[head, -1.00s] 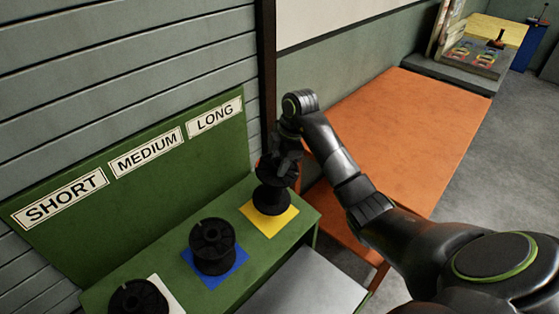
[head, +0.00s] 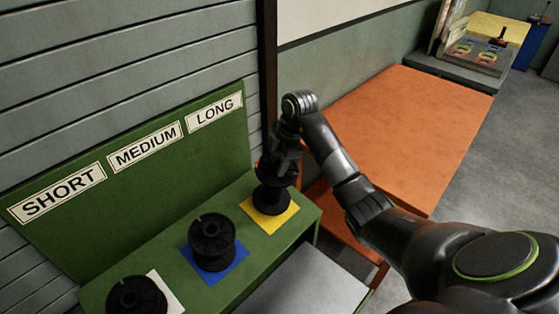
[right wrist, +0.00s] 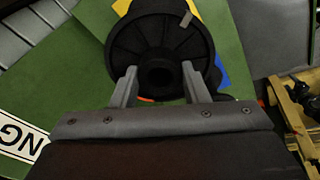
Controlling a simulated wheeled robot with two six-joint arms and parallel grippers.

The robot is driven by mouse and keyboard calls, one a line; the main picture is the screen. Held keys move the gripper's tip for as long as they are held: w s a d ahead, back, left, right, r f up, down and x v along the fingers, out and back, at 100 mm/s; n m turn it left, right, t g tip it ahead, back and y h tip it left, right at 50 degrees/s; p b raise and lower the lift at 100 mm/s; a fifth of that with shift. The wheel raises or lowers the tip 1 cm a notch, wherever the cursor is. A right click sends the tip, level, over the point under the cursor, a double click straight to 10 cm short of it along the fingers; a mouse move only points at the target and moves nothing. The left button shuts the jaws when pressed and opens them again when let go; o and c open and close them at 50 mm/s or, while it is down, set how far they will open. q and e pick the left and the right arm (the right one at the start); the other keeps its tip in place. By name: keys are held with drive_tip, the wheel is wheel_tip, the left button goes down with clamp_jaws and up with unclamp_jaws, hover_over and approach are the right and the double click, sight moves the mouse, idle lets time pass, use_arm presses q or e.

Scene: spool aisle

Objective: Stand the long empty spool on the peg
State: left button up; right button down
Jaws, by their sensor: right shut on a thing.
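My right gripper (head: 278,160) is shut on the black long spool (head: 271,196), at its upper part. The spool looks upright over the yellow square (head: 290,214), below the LONG sign. Its lower flange appears at the square, but I cannot tell whether it touches. No peg shows; the spool covers the middle of the square. In the right wrist view the spool's round end flange (right wrist: 140,45) faces the camera with a dark centre hole, and the gripper's fingers (right wrist: 160,85) lie on either side of that hole. My left gripper is not in view.
A black spool (head: 212,236) stands on the blue square (head: 216,275), and another (head: 136,297) by the white square (head: 170,293). The green board (head: 130,185) with signs rises behind. An orange table (head: 400,130) stands to the right, a grey surface (head: 310,285) in front.

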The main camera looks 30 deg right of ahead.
drive_tip(key=shift+d+b+x, duration=0.15)
drive_tip(key=shift+b+x, duration=0.7)
drive_tip(key=shift+x, duration=0.3)
drive_tip(key=shift+d+b+x, duration=0.1)
drive_tip(key=shift+b+x, duration=0.7)
drive_tip(key=shift+x, duration=0.35)
drive_tip(key=c, duration=0.7)
unclamp_jaws()
drive_tip(key=shift+s+f, duration=0.1)
drive_tip(key=shift+c, duration=0.2)
drive_tip(key=b+v, duration=0.2)
drive_tip(key=v, duration=0.4)
drive_tip(key=shift+d, duration=0.1)
drive_tip(key=p+v, duration=1.1)
drive_tip(key=shift+r, duration=0.25)
